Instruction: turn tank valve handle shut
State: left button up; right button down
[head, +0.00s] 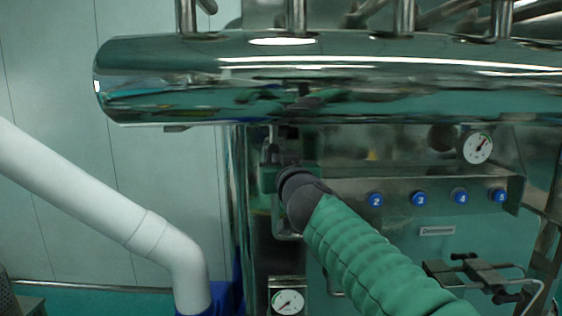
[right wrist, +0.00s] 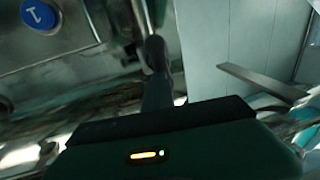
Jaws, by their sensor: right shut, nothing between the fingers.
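The tank (head: 320,85) is a long polished steel cylinder across the top of the head view. My right gripper (head: 268,174) is below it, close against the steel front, with its green sleeved arm coming from the lower right. In the right wrist view the gripper's dark fingers (right wrist: 156,60) are together and hold nothing. They point at shiny metal fittings. I cannot make out the valve handle clearly; the gripper and wrist cover much of the area under the tank. My left gripper is not in view.
A panel with numbered blue buttons (head: 420,198) and a gauge (head: 478,147) are on the right. Another gauge (head: 288,301) is at the bottom. A white pipe (head: 95,200) bends down on the left. A blue button (right wrist: 39,15) shows in the wrist view.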

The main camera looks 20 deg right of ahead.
jog(key=shift+w+f, duration=0.2)
jog(key=shift+f, duration=0.15)
